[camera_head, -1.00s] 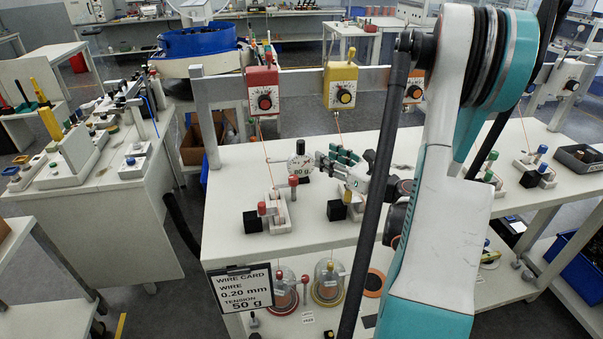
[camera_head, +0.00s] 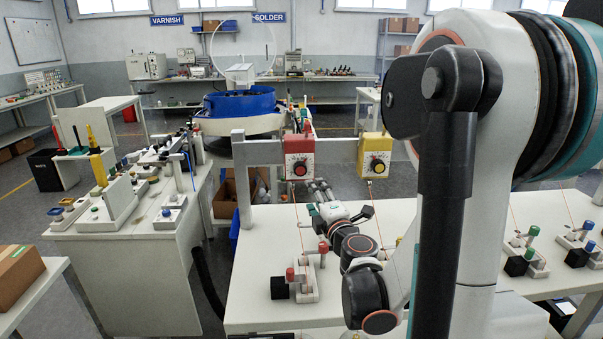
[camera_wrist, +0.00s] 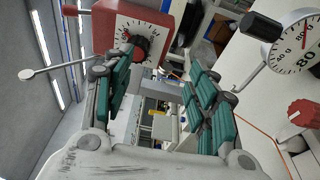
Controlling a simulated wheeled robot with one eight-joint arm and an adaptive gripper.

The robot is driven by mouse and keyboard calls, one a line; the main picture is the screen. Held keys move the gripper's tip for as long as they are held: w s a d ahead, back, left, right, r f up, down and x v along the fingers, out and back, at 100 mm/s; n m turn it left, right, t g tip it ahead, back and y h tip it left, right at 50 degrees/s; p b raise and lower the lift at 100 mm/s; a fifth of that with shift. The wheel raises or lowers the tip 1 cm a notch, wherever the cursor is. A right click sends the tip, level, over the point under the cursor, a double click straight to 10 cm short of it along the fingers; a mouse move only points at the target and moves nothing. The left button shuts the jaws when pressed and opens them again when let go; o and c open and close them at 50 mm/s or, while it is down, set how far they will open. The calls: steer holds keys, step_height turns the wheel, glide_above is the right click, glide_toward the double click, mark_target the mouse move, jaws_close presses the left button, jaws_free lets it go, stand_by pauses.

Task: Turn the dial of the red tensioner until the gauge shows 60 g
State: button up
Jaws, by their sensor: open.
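The red tensioner (camera_head: 299,146) hangs on the grey rail in the head view, its black-and-red dial (camera_head: 299,168) on a white scale facing me. My gripper (camera_head: 320,187) is open, just below and right of the dial. In the wrist view the red tensioner (camera_wrist: 170,18) is at top left. Its dial (camera_wrist: 137,46) shows beside the left finger's tip, partly covered; contact cannot be told. The space between my gripper's fingers (camera_wrist: 165,70) looks empty. The round white gauge (camera_wrist: 292,42) at upper right shows large digits 80; its edge is cut off.
A yellow tensioner (camera_head: 375,155) hangs to the right on the same rail. Below, a small fixture with red-topped posts (camera_head: 304,275) and a black block (camera_head: 279,288) stand on the white bench (camera_head: 255,250). An orange wire (camera_wrist: 262,135) runs past the right finger.

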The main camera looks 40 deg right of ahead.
mark_target(301, 171)
steer(key=s+a+r+m+g+h, duration=0.25)
steer(key=a+m, duration=0.35)
steer(key=m, duration=0.6)
steer(key=shift+t+h, duration=0.35)
steer(key=shift+h, duration=0.3)
steer(key=b+x, duration=0.1)
steer(key=x, duration=0.8)
steer(key=b+x, duration=0.1)
steer(key=x, duration=0.3)
steer(key=shift+w+d+r+b, duration=0.25)
steer(key=shift+r+b, duration=0.1)
steer(key=shift+r, duration=0.05)
steer(key=shift+c, duration=0.6)
steer(key=c, duration=0.9)
